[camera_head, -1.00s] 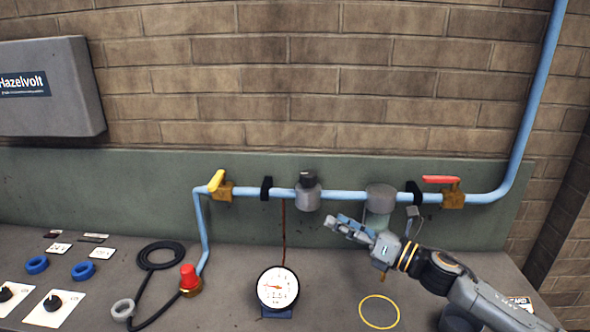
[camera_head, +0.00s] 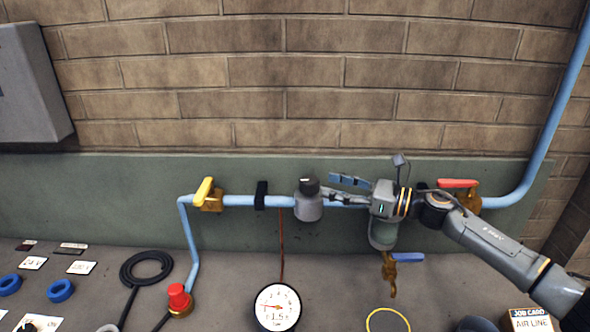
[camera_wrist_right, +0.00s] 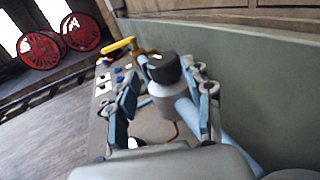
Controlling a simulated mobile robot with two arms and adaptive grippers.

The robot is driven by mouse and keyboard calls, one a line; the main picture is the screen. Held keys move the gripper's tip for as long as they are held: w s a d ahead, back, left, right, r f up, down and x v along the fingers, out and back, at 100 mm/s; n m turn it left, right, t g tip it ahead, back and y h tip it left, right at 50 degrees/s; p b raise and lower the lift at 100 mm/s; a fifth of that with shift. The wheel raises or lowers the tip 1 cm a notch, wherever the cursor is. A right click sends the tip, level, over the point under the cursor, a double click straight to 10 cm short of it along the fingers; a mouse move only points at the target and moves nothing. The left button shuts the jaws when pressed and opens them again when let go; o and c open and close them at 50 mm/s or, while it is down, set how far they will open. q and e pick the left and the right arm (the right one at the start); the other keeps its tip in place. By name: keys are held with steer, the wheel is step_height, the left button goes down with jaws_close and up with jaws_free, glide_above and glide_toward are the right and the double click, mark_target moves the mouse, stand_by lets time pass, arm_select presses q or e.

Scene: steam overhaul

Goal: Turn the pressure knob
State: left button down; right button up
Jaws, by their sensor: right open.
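The black pressure knob (camera_head: 309,186) sits on top of a grey cylindrical regulator (camera_head: 308,207) on the blue pipe. My right gripper (camera_head: 333,188) is open just to the right of the knob, with its fingers pointing left towards it. In the right wrist view, the black knob (camera_wrist_right: 163,68) stands ahead, between the fingertips of the open right gripper (camera_wrist_right: 166,88) in the picture. Whether the fingers touch the knob cannot be told. A round pressure gauge (camera_head: 277,307) with a white dial stands on the bench below. My left gripper is not in view.
The blue pipe carries a yellow-handled valve (camera_head: 205,192) at left and a red-handled valve (camera_head: 460,184) at right. A grey bowl filter (camera_head: 383,232) hangs below my right wrist. A red-capped fitting (camera_head: 178,297) and coiled black hose (camera_head: 147,268) are on the bench.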

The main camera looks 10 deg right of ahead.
mark_target(310, 179)
steer(key=p+x, duration=0.2)
steer(key=x, duration=0.4)
steer(key=shift+w+a+r, duration=0.1)
steer(key=shift+w+r, duration=0.05)
steer(key=shift+w, duration=0.1)
steer(key=p+x, duration=0.1)
steer(key=x, duration=0.2)
steer(key=shift+w+p, duration=0.1)
steer(key=shift+p, duration=0.2)
steer(key=shift+w+a, duration=0.1)
steer(key=shift+a, duration=0.15)
steer(key=shift+w+f, duration=0.1)
steer(key=shift+f, duration=0.2)
steer(key=shift+c, duration=0.3)
steer(key=c, duration=0.7)
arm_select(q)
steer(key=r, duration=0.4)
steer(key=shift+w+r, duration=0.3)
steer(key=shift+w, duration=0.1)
arm_select(e)
steer(key=shift+a, duration=0.15)
jaws_close()
